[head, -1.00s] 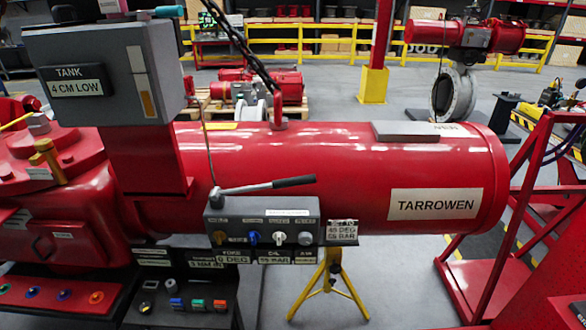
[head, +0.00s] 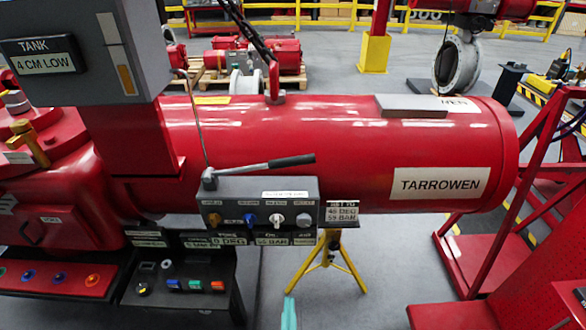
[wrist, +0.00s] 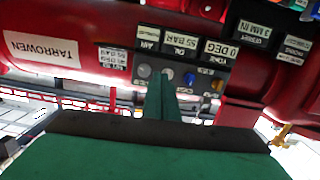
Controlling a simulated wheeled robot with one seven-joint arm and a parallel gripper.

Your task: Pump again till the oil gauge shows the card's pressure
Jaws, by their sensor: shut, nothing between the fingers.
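The hand pump block (head: 258,205) sits on the front of the red cylinder, its lever (head: 265,166) lying nearly level and pointing right. The oil gauge plate (head: 272,240) under the block appears to read 55 BAR; it also shows upside down in the wrist view (wrist: 178,40). The card (head: 342,213) right of the block reads 45 DEG and seemingly 55 BAR, in small digits. My gripper (head: 289,313) shows as a teal tip at the bottom edge, below and apart from the block. In the wrist view its fingers (wrist: 163,82) are together, empty, before the knobs.
The TARROWEN cylinder (head: 440,184) spans the middle. A yellow stand (head: 328,262) is below it. A button panel (head: 183,286) is at lower left and a grey tank box (head: 72,50) at upper left. A red frame (head: 500,220) stands at right.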

